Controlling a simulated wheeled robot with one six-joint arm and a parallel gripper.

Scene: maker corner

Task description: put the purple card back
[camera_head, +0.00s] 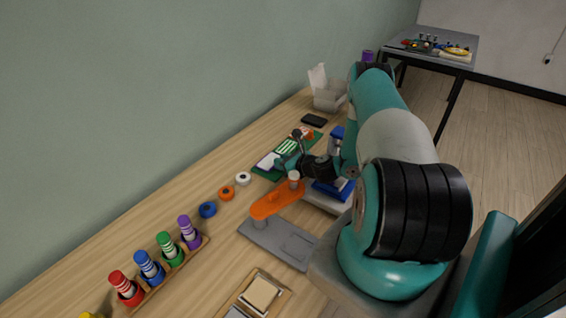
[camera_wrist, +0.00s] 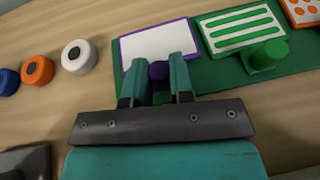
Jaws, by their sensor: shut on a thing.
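The purple card (camera_wrist: 145,43) has a white face, a purple border and a purple knob (camera_wrist: 159,71). It is at the left end of the green board (camera_wrist: 225,84) in the wrist view, and also shows in the head view (camera_head: 266,161). My gripper (camera_wrist: 163,62) is shut on the purple knob, one finger on each side. The card looks flat over the board; I cannot tell if it is fully seated. The card's near part is hidden by my fingers. In the head view my gripper (camera_head: 281,163) is over the board's near left part.
A green striped card (camera_wrist: 243,27) and an orange dotted card (camera_wrist: 304,10) lie to the right on the board. White (camera_head: 243,179), orange (camera_head: 227,192) and blue (camera_head: 207,209) rolls stand left of it. An orange-and-grey device (camera_head: 275,200) is close below my arm.

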